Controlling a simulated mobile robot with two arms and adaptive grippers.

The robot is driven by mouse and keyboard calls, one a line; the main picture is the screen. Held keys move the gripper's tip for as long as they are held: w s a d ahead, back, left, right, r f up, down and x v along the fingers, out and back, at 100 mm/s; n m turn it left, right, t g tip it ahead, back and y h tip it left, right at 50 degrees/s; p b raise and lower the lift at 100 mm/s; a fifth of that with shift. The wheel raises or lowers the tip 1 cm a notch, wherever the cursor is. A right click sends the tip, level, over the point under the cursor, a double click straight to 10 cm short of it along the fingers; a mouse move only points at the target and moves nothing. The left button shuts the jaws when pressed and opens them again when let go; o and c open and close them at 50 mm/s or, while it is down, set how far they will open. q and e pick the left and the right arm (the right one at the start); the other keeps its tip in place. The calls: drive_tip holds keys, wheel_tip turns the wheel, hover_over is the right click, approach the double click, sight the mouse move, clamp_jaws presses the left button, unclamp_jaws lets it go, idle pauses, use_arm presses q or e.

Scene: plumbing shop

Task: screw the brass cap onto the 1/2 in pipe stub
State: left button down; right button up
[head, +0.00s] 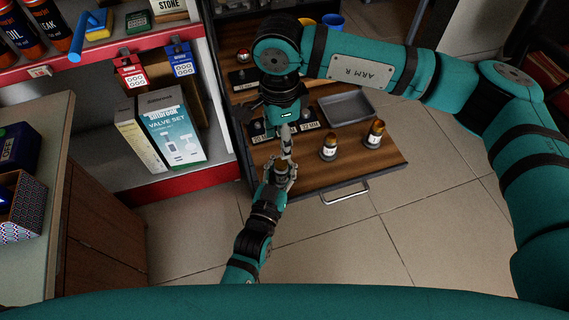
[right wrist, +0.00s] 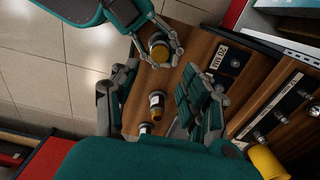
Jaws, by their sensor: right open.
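A small round piece with a brass-coloured top (head: 281,166) is between the fingers of my left gripper (head: 279,176), at the drawer's front edge. It also shows in the right wrist view (right wrist: 159,52). I cannot tell whether the left fingers touch it. My right gripper (head: 287,147) is open, just behind that piece, pointing down. In the right wrist view its spread fingers (right wrist: 158,108) hold nothing. Dark labelled plates (head: 304,121) lie on the wooden drawer board; the right gripper partly hides them. I cannot make out which stub is 1/2 in.
The open drawer (head: 320,176) has a handle in front. A shelf with a valve set box (head: 174,132) stands left. Tiled floor lies clear in front.

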sight(281, 162)
drive_tip(key=shift+f, duration=4)
clamp_jaws()
drive_tip(key=shift+o, duration=0.9)
unclamp_jaws()
